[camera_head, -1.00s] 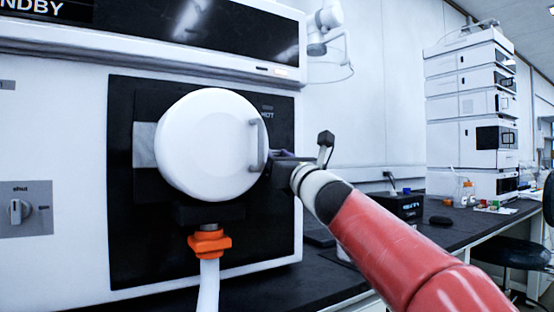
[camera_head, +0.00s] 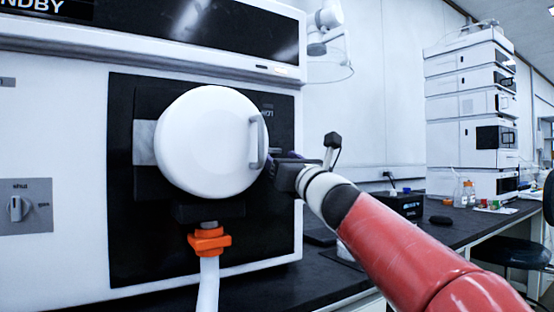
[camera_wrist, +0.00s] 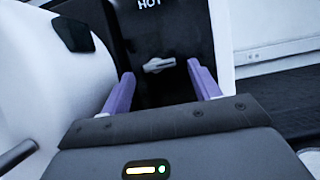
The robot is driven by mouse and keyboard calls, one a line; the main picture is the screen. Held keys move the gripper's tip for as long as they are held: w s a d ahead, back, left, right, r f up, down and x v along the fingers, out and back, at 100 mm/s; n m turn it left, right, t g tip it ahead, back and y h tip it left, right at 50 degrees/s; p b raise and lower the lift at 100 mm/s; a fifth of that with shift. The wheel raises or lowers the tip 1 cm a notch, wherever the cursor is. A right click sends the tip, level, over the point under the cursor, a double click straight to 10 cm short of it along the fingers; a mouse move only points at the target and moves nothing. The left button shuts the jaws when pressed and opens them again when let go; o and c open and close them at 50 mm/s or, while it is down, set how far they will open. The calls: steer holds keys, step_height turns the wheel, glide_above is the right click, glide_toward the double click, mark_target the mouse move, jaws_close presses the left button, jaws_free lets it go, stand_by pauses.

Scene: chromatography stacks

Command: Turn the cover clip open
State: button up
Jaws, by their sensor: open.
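The round white cover (camera_head: 210,142) with a grey vertical handle (camera_head: 257,142) sits closed on the black front panel (camera_head: 122,240). In the wrist view the cover (camera_wrist: 60,70) fills the left side. A small light grey piece, which looks like the clip (camera_wrist: 158,65), is on the black panel under the word HOT. My gripper (camera_wrist: 160,75) is open, its two purple fingers on either side of the clip in the picture. Nothing is held, and I cannot tell any contact. In the head view my gripper (camera_head: 272,164) is right of the cover, which partly hides its fingertips.
An orange fitting (camera_head: 209,242) with a white tube hangs below the cover. A "shut" knob (camera_head: 17,209) is at left. A black box (camera_head: 405,204) stands on the dark bench (camera_head: 450,232) at right, with a white instrument stack (camera_head: 470,110) behind.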

steer(key=b+v, duration=0.1)
steer(key=v, duration=0.5)
stand_by(0.3)
steer(key=s+f+n+g+h+p, duration=0.5)
steer(key=s+f+n+g+p, duration=0.3)
steer(key=s+f+n, duration=0.85)
steer(key=s+d+f+n+g+h+p, duration=0.1)
steer(key=s+d+f+n+g+h, duration=0.1)
steer(key=s+d+f+n, duration=0.4)
steer(key=s+d+f+n+g+h+p, duration=0.2)
steer(key=s+d+f+n+h, duration=0.3)
steer(key=f, duration=0.6)
steer(key=s+d+n+g, duration=0.1)
steer(key=d+n, duration=0.1)
steer(key=d, duration=0.1)
steer(key=shift+h, duration=0.3)
